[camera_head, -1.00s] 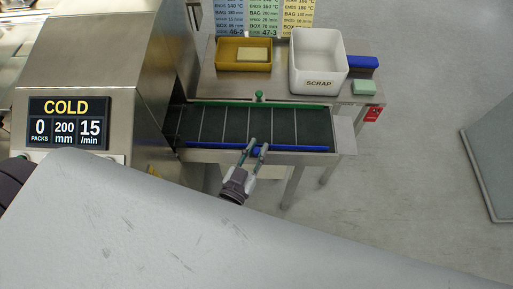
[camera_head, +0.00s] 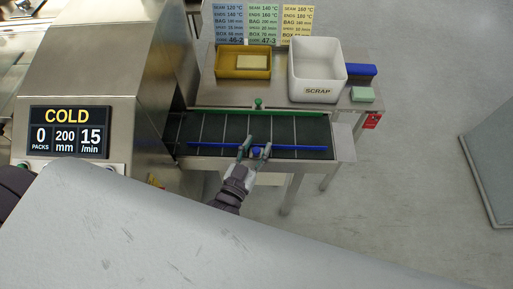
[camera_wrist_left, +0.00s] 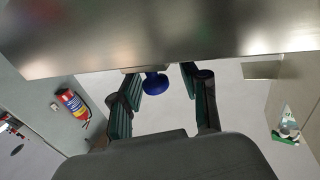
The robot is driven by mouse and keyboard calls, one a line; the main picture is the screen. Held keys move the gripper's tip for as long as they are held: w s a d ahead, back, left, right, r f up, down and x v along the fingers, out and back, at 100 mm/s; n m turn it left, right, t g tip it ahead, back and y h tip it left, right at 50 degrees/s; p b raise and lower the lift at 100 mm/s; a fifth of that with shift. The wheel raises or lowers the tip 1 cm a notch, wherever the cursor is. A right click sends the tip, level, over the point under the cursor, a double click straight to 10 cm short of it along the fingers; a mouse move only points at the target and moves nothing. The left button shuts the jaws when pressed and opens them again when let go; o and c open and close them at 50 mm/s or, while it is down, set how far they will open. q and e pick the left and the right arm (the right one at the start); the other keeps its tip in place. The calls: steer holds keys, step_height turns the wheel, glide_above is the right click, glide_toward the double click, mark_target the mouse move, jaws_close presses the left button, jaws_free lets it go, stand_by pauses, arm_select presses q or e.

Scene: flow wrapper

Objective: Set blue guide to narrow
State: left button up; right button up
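The blue guide (camera_head: 210,145) is a long thin rail along the near side of the dark conveyor belt (camera_head: 285,132). Its blue knob (camera_head: 256,152) sits near the middle of the rail on the near side. My left gripper (camera_head: 256,147) is at this knob, with its fingers apart on either side of it. In the left wrist view the knob (camera_wrist_left: 156,83) shows between the open fingers, nearer the left one; I cannot tell if they touch. The green guide (camera_head: 290,113) runs along the far side with a green knob (camera_head: 258,103). My right gripper is out of view.
Behind the belt are a yellow tray (camera_head: 222,73), a white SCRAP bin (camera_head: 318,93), a blue block (camera_head: 360,70) and a green block (camera_head: 362,94). The display (camera_head: 69,131) reads COLD. A steel edge (camera_wrist_left: 180,40) lies close above the fingers.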

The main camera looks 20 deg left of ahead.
arm_select(q)
steer(key=s+a, duration=0.1)
steer(key=s, duration=1.1)
steer(key=shift+a, duration=0.15)
steer(key=s+a+f+m+g, duration=0.1)
steer(key=s+f+g, duration=0.2)
steer(key=f, duration=0.7)
steer(key=s+f+g, duration=0.3)
steer(key=f, duration=0.7)
steer(key=s+a+f+m+g, duration=0.1)
steer(key=s+f+g, duration=0.15)
steer(key=f, duration=0.75)
steer(key=s+a+f+g+y, duration=0.1)
steer(key=s+a+f+g, duration=0.2)
steer(key=s+f, duration=0.3)
steer(key=s+a+f+g, duration=0.4)
steer(key=s+f+g, duration=0.1)
steer(key=s, duration=0.3)
steer(key=shift+s+a+f+n+y, duration=0.3)
steer(key=shift+s+f+n+y, duration=0.1)
steer(key=shift+f, duration=0.25)
